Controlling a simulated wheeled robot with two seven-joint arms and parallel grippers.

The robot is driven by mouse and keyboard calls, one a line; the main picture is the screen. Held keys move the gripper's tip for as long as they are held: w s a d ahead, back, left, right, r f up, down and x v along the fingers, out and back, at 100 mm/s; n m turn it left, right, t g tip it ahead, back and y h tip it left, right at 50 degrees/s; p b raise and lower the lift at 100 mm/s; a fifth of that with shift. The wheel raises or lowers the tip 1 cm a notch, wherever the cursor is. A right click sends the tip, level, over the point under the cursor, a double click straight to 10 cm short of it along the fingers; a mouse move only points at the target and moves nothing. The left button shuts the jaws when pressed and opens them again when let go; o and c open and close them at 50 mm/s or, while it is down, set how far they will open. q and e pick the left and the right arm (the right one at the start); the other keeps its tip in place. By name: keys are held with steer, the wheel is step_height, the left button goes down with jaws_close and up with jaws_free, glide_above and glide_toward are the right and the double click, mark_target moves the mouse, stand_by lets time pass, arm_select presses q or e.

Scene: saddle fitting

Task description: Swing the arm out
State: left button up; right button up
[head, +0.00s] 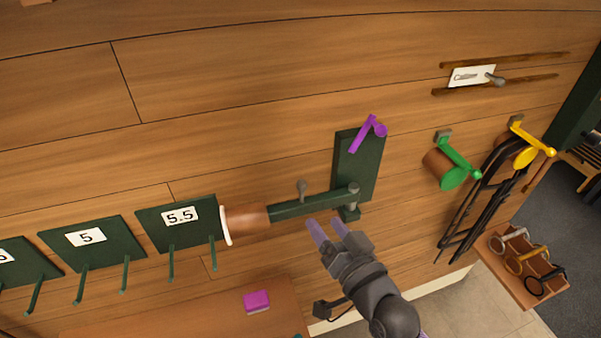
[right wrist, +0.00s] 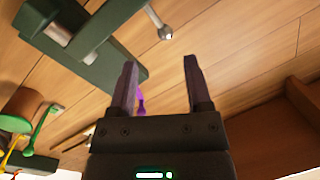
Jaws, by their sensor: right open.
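A dark green swing arm (head: 310,204) runs left from a grey pivot on a green wall plate (head: 350,150), seemingly along the wall. Its left end carries a brown cylinder (head: 246,218) with a white rim. A small grey knob (head: 302,187) stands up from the arm; a similar knob shows in the right wrist view (right wrist: 165,32). A purple hook-like piece (head: 368,132) is at the plate's top. My right gripper (head: 326,228) is open and empty, just below the arm near its pivot end, seemingly apart from it. My left gripper is not seen.
Green plates with pegs, labelled 5 (head: 86,237) and 5.5 (head: 181,216), line the wall at left. A purple block (head: 257,300) lies on a wooden surface below. Green (head: 455,178) and yellow (head: 525,157) pieces, dark straps and a small shelf (head: 525,272) are at right.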

mark_target(303, 190)
steer(key=x, duration=0.3)
steer(key=b+x, duration=0.1)
steer(key=x, duration=0.2)
steer(key=r+x, duration=0.1)
steer(key=x, duration=0.3)
steer(key=shift+a, duration=0.1)
steer(key=shift+s, duration=0.1)
jaws_close()
stand_by(0.9)
